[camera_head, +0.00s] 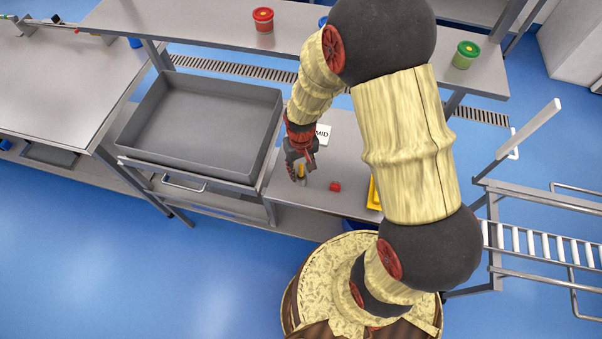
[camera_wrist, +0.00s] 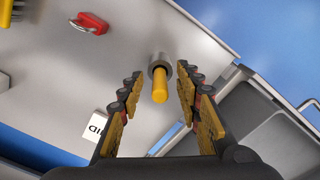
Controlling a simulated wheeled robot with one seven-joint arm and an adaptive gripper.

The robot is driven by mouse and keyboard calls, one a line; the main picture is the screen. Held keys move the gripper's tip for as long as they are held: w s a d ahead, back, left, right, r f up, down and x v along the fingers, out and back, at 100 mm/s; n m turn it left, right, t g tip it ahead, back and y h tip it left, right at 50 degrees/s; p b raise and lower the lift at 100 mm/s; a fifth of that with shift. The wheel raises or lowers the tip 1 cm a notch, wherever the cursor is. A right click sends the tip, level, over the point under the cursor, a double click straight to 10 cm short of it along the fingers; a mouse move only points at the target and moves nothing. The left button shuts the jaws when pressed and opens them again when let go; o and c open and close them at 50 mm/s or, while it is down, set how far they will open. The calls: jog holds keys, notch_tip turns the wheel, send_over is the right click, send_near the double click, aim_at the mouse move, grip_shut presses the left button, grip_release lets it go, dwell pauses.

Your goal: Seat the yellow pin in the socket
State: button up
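The yellow pin (camera_wrist: 168,137) stands between the fingers of my gripper (camera_wrist: 160,92) in the wrist view. Its far end meets a grey round collar, which looks like the socket (camera_wrist: 158,68). I cannot tell how deep the pin sits in it. My gripper is open, with a gap on each side of the pin. In the head view my gripper (camera_head: 300,172) is low over the bench, and the yellow pin (camera_head: 301,169) shows small and partly hidden by the fingers.
A red part (camera_head: 335,186) lies on the bench right of my gripper, with a yellow object (camera_head: 374,196) beyond it. A white card marked MID (camera_head: 323,132) lies behind. A large grey tub (camera_head: 270,128) stands to the left. Red (camera_head: 263,19) and green (camera_head: 466,54) pots stand on the shelf.

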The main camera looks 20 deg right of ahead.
jog(key=shift+c, duration=0.4)
jog(key=c, duration=0.7)
grip_shut()
